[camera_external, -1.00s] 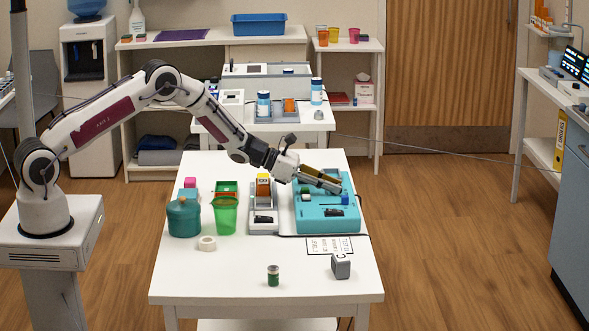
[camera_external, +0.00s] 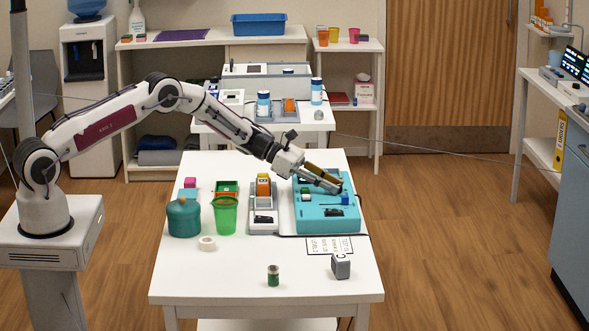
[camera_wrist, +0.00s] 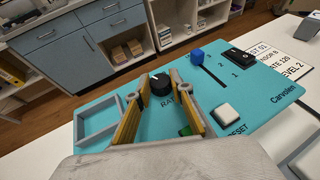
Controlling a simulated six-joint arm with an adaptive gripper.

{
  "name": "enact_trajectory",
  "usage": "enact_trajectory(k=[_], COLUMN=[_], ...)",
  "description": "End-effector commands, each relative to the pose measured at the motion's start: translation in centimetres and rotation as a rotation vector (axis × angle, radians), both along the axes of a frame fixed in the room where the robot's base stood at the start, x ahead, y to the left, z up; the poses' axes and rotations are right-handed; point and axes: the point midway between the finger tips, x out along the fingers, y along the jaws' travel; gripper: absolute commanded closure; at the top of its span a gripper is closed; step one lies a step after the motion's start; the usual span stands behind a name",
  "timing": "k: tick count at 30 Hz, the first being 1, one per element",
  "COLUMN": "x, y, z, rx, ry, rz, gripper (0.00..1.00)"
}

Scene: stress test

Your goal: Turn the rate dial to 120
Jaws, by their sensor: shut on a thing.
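The rate dial (camera_wrist: 161,85) is a round black knob with a pale pointer mark on the teal panel (camera_wrist: 255,95). In the wrist view it sits between the yellow fingertips of my gripper (camera_wrist: 157,88), which is shut on it. The printed RATE label is partly covered by a finger, and I cannot read any dial scale. In the external view my gripper (camera_external: 336,186) reaches down over the teal panel (camera_external: 318,222), and the dial is hidden there.
The panel also bears a blue slider knob (camera_wrist: 197,57), a black switch (camera_wrist: 236,57), a white RESET button (camera_wrist: 227,116) and an empty framed recess (camera_wrist: 97,121). A printed card (camera_wrist: 285,52) lies beside it. A green cup (camera_external: 225,217) and teal pot (camera_external: 184,218) stand left.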

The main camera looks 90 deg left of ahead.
Motion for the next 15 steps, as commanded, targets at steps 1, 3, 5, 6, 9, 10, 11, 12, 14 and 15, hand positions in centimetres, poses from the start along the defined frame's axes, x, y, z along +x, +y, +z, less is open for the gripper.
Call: enact_trajectory(k=[1,3,5,6,9,10,11,12,14,15], x=[-0.04,-0.05,-0.05,-0.04,-0.04,-0.04,-0.04,-0.04,-0.04,-0.03], y=[0.12,0.12,0.12,0.11,0.11,0.11,0.11,0.11,0.11,0.10], z=[-0.05,-0.05,-0.04,-0.04,-0.03,-0.03,-0.03,-0.03,-0.02,-0.02], rx=[0.000,0.000,0.000,0.000,0.000,0.000,0.000,0.000,0.000,0.000], ry=[0.001,0.001,0.001,0.001,0.001,0.001,0.000,0.001,0.000,0.000], rz=[0.000,-0.001,-0.001,-0.001,-0.001,-0.001,-0.001,-0.001,-0.001,-0.001], gripper=[0.99,0.99,0.99,0.99,0.99,0.99,0.99,0.76,0.61,0.61])
